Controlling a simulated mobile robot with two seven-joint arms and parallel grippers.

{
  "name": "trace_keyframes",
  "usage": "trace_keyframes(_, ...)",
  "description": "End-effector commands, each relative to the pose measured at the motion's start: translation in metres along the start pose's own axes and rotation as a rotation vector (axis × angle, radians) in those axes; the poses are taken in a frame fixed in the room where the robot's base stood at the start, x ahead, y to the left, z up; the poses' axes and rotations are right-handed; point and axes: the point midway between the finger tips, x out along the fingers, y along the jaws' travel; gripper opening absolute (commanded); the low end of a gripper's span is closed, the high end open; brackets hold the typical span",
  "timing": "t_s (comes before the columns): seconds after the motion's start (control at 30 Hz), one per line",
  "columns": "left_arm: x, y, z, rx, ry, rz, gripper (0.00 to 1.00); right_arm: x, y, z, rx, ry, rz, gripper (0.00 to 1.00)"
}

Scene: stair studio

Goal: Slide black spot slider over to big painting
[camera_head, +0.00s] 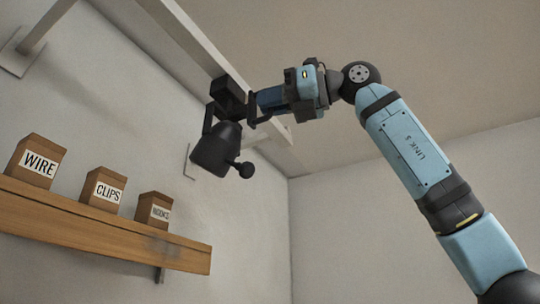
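The black spot slider (212,152) hangs from the pale rail on the upper wall. It has a dark block at the rail, a bracket, a lamp head tilted downward and a round knob at its right. My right gripper (251,106) is at the right side of the slider's dark block, its arm reaching in from the right. Its fingertips are dark against the black block, so I cannot tell whether they are shut on it or only beside it. The big painting and my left gripper are not in view.
The pale rail (196,42) runs diagonally from upper left toward the far corner, on wall brackets. Below it, a wooden shelf (100,231) holds boxes labelled WIRE (36,161), CLIPS (104,189) and a third (153,210). The wall between shelf and rail is clear.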

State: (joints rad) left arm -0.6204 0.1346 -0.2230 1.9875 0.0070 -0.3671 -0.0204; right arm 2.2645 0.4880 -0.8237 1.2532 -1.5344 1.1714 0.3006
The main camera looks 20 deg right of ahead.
Motion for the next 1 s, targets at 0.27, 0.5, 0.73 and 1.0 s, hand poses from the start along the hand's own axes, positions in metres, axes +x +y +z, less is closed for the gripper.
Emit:
trace_keyframes(0.27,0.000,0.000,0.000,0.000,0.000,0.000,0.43,0.000,0.000,0.000,0.000,0.000,0.000,0.36)
trace_keyframes(0.5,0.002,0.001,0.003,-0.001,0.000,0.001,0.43,-0.009,0.000,-0.001,0.000,-0.001,0.000,0.36)
trace_keyframes(0.73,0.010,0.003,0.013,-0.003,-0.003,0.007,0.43,-0.055,0.000,-0.002,0.000,-0.003,-0.001,0.36)
trace_keyframes(1.0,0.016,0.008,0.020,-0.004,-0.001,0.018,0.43,-0.112,0.000,-0.002,0.000,-0.003,-0.001,0.36)
